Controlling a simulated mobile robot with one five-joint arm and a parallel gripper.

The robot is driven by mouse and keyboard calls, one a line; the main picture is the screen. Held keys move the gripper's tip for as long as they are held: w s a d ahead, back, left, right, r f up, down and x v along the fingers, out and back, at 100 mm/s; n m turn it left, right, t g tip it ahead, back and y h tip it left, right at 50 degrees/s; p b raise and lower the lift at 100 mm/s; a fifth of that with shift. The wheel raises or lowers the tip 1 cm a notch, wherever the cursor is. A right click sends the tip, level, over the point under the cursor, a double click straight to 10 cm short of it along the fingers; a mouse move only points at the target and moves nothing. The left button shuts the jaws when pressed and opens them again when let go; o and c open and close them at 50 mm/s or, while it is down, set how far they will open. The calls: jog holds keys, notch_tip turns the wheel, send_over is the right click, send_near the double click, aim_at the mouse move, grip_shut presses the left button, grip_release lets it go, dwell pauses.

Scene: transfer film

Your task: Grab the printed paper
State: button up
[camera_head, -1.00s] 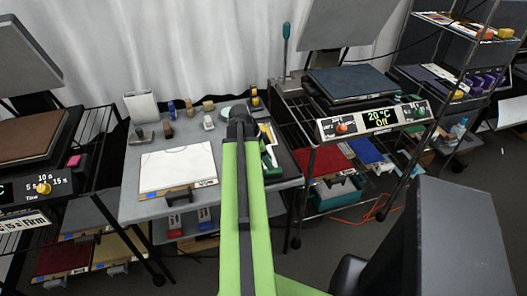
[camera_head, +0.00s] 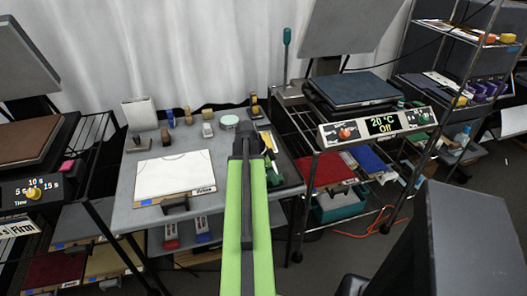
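A flat white sheet or board (camera_head: 174,175) with a small printed label on its front edge and a dark handle lies on the grey table; I cannot tell whether it is the printed paper. My green arm reaches forward over the table. The dark end of my gripper (camera_head: 246,137) is above the table's right part, right of the white board. Its fingers are too small and dark to read, and no held object shows.
Several small blocks and a round pale green lid (camera_head: 229,121) stand along the table's back. A heat press (camera_head: 361,88) with a "20 °C Off" panel stands right; another press (camera_head: 25,140) stands left. A wire rack (camera_head: 470,45) stands far right.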

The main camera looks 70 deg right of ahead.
grip_shut()
